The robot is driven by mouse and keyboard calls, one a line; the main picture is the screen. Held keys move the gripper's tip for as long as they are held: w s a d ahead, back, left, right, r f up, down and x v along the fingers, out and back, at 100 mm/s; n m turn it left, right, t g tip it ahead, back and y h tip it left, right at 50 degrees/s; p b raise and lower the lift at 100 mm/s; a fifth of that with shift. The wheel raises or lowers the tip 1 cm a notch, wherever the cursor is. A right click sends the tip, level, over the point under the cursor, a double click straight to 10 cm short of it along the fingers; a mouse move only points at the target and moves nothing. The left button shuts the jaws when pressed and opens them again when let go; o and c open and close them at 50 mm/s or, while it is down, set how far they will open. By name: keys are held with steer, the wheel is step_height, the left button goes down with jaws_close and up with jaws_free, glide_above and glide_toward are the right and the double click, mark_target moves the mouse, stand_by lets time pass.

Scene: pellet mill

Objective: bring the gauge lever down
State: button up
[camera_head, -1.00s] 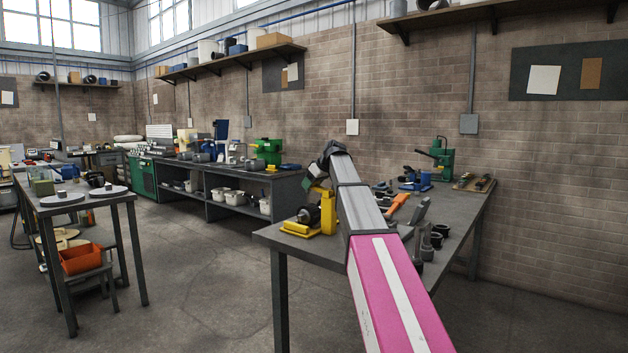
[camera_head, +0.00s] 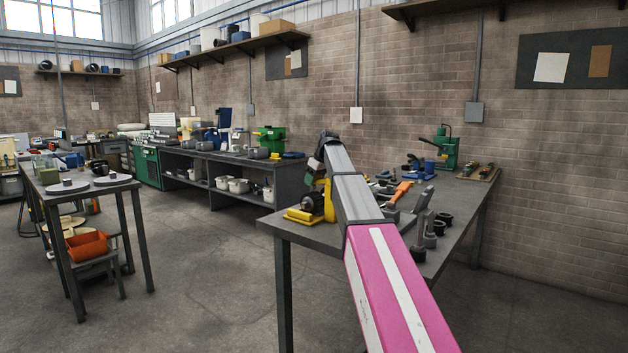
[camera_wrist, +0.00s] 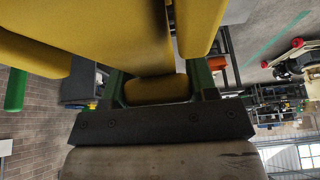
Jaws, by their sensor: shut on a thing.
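The yellow gauge (camera_head: 329,203) stands on the near left end of the right-hand workbench, with a dark round part at its left side. My gripper (camera_head: 318,172) is at its upper part, and my arm hides much of the gauge. In the wrist view, yellow parts of the gauge (camera_wrist: 110,35) fill the top. The green fingers of my gripper (camera_wrist: 157,90) are shut on a yellow piece between them, which I take to be the gauge lever (camera_wrist: 155,91). The lever's full length and angle are hidden in the head view.
The workbench (camera_head: 458,200) also carries a green press (camera_head: 446,150), an orange-handled tool (camera_head: 403,189) and several dark cups near its right edge. A small table (camera_head: 123,181) stands at the left. The floor between the tables is clear.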

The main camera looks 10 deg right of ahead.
steer(key=shift+s+f, duration=0.1)
steer(key=o, duration=1.3)
steer(key=shift+d, duration=0.1)
steer(key=v, duration=1)
steer(key=shift+s+d+r, duration=0.1)
steer(key=shift+r, duration=0.3)
